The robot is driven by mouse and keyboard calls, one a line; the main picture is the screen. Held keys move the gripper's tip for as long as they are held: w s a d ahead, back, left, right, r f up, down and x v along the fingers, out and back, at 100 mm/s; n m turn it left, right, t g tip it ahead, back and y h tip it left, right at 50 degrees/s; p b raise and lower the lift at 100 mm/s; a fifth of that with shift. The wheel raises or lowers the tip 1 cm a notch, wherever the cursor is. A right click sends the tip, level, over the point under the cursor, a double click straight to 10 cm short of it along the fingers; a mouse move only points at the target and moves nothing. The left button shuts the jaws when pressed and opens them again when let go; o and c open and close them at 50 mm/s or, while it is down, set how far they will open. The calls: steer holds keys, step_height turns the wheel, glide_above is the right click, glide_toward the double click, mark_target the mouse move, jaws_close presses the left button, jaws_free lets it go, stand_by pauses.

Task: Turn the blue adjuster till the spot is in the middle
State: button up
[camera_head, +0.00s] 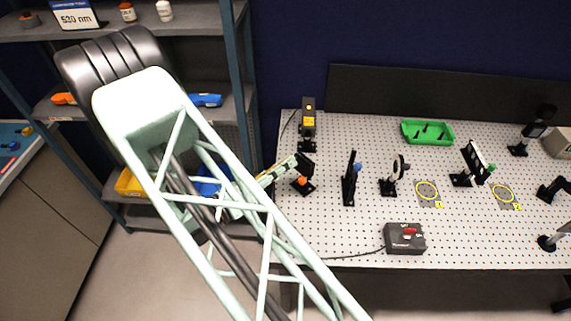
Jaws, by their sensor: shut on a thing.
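The blue adjuster (358,167) is a small blue knob on the right side of an upright black mount (349,186) on the perforated bench. My gripper (304,167) is at the bench's left part, at a low black mount with an orange knob (303,181). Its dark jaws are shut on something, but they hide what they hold. A clear gap separates my gripper from the blue adjuster. A tilted dark-framed plate (474,156) with a green knob (491,168) stands further right. I cannot make out a light spot.
A round lens mount (394,177) is right of the blue adjuster. A green tray (427,132) lies at the back.

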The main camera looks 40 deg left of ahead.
steer(key=shift+n, duration=0.9)
steer(key=o, duration=0.8)
steer(key=shift+o, duration=0.2)
steer(key=v, duration=1.2)
stand_by(0.5)
